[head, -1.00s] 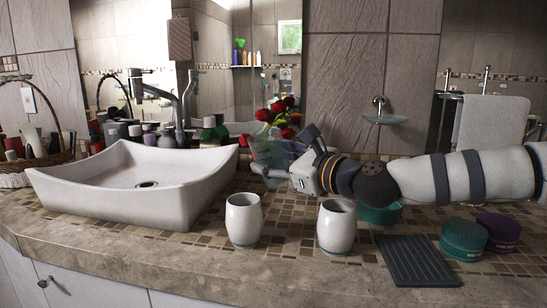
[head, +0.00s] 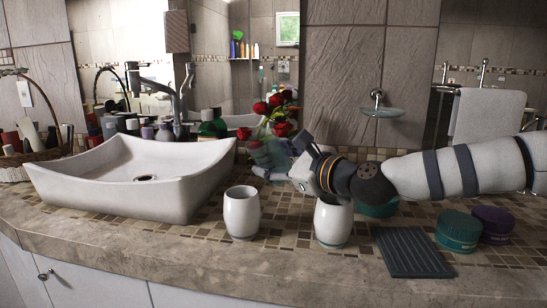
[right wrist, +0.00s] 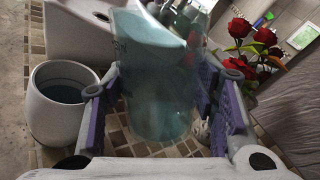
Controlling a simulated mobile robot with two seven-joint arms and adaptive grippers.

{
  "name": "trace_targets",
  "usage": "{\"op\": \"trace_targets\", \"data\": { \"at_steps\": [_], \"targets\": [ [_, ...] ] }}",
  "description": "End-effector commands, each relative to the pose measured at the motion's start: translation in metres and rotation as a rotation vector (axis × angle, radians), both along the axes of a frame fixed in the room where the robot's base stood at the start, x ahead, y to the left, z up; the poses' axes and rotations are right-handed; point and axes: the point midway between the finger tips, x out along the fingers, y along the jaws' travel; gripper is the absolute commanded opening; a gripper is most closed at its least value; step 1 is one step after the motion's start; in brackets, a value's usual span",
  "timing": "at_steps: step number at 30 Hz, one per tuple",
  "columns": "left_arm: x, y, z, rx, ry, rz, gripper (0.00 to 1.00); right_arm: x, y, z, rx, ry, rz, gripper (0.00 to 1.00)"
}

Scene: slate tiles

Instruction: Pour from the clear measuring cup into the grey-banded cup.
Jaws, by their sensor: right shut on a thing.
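The clear measuring cup (head: 266,154) is see-through with a bluish tint and looks tilted; it fills the middle of the right wrist view (right wrist: 155,90). My right gripper (head: 293,170) is shut on it, with a finger at each side, and holds it above the counter behind the white cups. The white cup with a greyish base band (head: 241,213) stands upright in front of the sink and left of the gripper. A white cup, apparently this one, also shows at the left of the wrist view (right wrist: 62,110), with a dark bluish inside. My left gripper is out of view.
A second white cup with a teal base band (head: 333,223) stands under my right wrist. A dark ribbed mat (head: 412,252), teal jar (head: 459,232) and purple jar (head: 493,225) lie to the right. The sink (head: 130,185) is left; red roses (head: 275,108) stand behind.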

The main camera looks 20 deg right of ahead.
Motion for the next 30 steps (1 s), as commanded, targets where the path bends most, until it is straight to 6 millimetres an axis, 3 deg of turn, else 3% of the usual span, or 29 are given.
{"op": "trace_targets", "data": {
  "at_steps": [26, 30],
  "targets": [
    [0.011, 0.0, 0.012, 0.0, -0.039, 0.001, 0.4, 0.001, -0.004, 0.001, -0.214, -0.045, 0.0, 0.13],
    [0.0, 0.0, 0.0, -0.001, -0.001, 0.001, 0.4, 0.003, -0.006, -0.005, -0.038, -0.003, -0.003, 0.13]
  ]
}}
